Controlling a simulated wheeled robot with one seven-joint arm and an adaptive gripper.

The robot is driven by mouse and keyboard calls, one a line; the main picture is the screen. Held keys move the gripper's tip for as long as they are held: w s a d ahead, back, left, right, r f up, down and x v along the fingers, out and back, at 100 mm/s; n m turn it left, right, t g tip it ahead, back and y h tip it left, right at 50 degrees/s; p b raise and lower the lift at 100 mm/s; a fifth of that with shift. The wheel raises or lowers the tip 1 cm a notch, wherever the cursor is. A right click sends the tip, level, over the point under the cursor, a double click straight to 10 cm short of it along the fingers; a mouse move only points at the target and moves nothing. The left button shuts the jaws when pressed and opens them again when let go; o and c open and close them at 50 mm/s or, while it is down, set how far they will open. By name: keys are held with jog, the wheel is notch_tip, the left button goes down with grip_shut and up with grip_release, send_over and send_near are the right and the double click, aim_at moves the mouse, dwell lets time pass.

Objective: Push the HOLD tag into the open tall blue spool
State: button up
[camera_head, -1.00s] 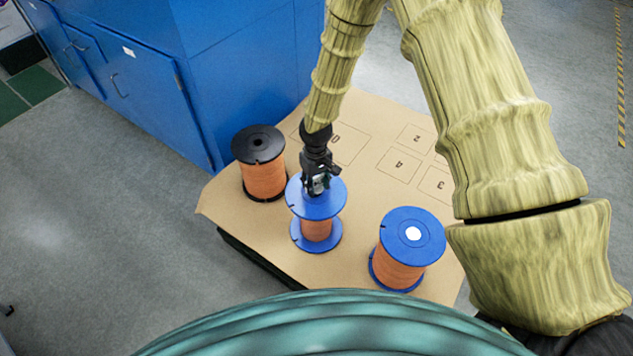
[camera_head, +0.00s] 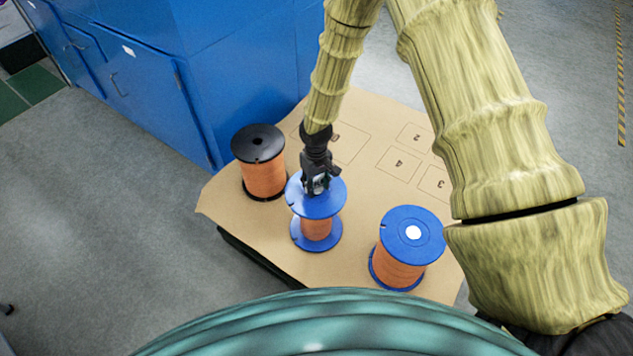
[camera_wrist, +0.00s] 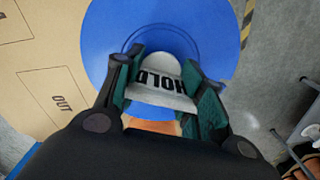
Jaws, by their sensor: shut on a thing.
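My gripper (camera_head: 316,186) is over the top flange of the middle blue spool (camera_head: 315,208), which stands upright with orange winding. In the wrist view my gripper (camera_wrist: 160,78) is shut on the white HOLD tag (camera_wrist: 163,84), with a finger on each side. The tag's rounded white end lies over the middle of the blue flange (camera_wrist: 108,55). The spool's bore is hidden behind the tag and fingers, so I cannot tell whether the tag is in it. Another blue spool (camera_head: 397,262), with a white disc at its top centre, stands to the right.
A black-flanged orange spool (camera_head: 263,178) stands close by at the left. All stand on a brown board (camera_head: 270,238) with outlined, numbered squares towards the back right. A blue cabinet (camera_head: 150,75) rises behind at the left. The wrist view shows an OUT box (camera_wrist: 58,101).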

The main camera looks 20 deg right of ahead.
jog(key=shift+f+b, duration=0.35)
jog(key=shift+f, duration=0.4)
dwell(0.5)
jog(key=o, duration=1.1)
notch_tip(320, 180, up, 12)
jog(key=shift+f, duration=0.1)
dwell(0.4)
